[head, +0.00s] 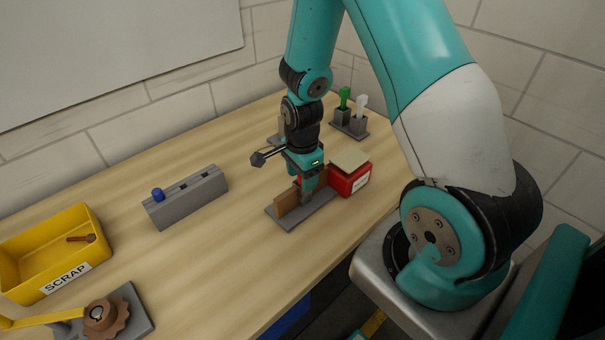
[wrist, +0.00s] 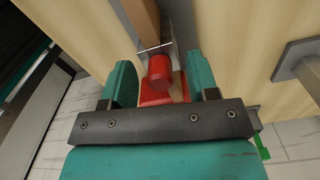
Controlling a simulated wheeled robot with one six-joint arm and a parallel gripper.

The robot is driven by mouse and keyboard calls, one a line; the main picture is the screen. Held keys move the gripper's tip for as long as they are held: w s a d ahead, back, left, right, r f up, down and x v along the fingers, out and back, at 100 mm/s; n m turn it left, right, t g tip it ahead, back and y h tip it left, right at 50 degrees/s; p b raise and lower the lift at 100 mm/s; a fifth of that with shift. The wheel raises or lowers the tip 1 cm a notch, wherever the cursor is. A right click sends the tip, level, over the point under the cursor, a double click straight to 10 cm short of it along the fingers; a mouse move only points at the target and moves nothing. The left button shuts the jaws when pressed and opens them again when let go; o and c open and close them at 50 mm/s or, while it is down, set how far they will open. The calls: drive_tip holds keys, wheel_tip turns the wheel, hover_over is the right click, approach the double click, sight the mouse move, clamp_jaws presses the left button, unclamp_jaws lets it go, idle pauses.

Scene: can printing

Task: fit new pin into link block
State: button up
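My gripper (head: 308,184) points down over a small grey stand (head: 284,224) that carries a brown upright piece (head: 287,201). In the wrist view, a red round-ended piece (wrist: 159,71) sits between my gripper's teal fingers (wrist: 161,82). Gaps show on both sides of it, so the fingers stand open around it. A long grey block (head: 205,189) with dark openings on top lies on the table to the left. A blue round piece (head: 158,194) stands at its left end. I cannot tell for certain which pieces are the new pin and the link block.
A red labelled box (head: 350,181) stands close to the right of my gripper. Behind it, a grey holder (head: 351,129) carries green and white pieces. A yellow SCRAP bin (head: 38,285) and a brown toothed wheel (head: 105,318) lie at the left.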

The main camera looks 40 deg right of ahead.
drive_tip(key=shift+r, duration=0.1)
wheel_tip(320, 180, up, 17)
drive_tip(key=b, duration=0.1)
drive_tip(key=shift+r+b, duration=0.15)
drive_tip(key=shift+b, duration=0.2)
idle(0.5)
drive_tip(key=s+a+r+n+y, duration=0.2)
drive_tip(key=s+a+n, duration=0.6)
drive_tip(key=n, duration=0.5)
drive_tip(key=s+a+r+n+y, duration=0.2)
drive_tip(key=s+a+r+n, duration=0.2)
drive_tip(key=s+a+n, duration=0.4)
drive_tip(key=a+n, duration=0.4)
drive_tip(key=n, duration=0.1)
drive_tip(key=shift+a, duration=0.25)
drive_tip(key=shift+s, duration=0.1)
